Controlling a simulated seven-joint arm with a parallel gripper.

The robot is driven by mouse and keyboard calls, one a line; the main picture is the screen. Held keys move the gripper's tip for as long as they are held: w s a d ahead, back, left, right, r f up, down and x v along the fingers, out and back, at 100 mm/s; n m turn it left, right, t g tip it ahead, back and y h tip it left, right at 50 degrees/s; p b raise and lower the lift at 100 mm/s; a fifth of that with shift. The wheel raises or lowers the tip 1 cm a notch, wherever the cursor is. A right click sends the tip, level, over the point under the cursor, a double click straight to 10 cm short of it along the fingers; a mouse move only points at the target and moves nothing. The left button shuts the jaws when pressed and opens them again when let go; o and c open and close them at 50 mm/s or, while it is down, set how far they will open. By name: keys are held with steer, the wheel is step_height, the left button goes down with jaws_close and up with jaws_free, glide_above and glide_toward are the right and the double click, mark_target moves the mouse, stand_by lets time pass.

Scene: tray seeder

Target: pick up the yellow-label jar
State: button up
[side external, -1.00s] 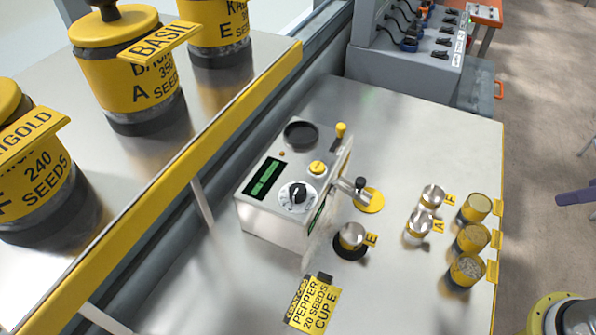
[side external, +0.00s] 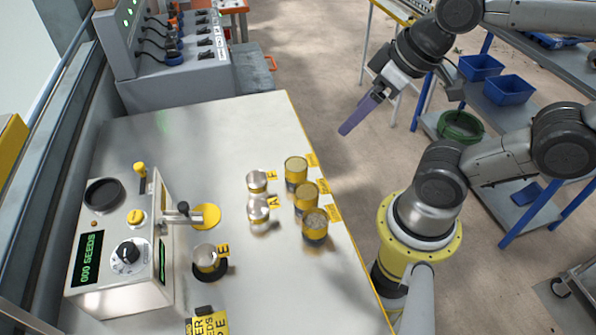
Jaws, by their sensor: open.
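Several small jars wrapped in yellow stand in a row near the table's right edge: a far jar (side external: 296,171), a middle jar (side external: 306,199) and a near jar (side external: 315,227). Each has a yellow tag at its right, too small to read. All look yellow-labelled, so I cannot tell which one is meant. My gripper (side external: 345,130), with purple fingers, is open and empty. It hangs beyond the table's right edge, apart from the jars and above the floor in the picture.
Metal cups tagged F (side external: 257,182), A (side external: 259,212) and E (side external: 206,260) stand left of the jars. The seeder (side external: 120,245) reads 000 SEEDS. A yellow card (side external: 210,323) lies at the front. The table's far part (side external: 210,125) is clear.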

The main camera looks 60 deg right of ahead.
steer(key=shift+o, duration=0.8)
steer(key=n+g, duration=0.5)
steer(key=n, duration=0.8)
glide_above(297, 164)
steer(key=a, duration=0.2)
step_height(297, 164, down, 8)
steer(key=r, duration=0.1)
steer(key=shift+g, duration=0.3)
steer(key=f, duration=0.9)
steer(key=s+f, duration=0.1)
steer(key=f, duration=0.4)
steer(key=shift+f, duration=0.35)
steer(key=shift+m, duration=0.3)
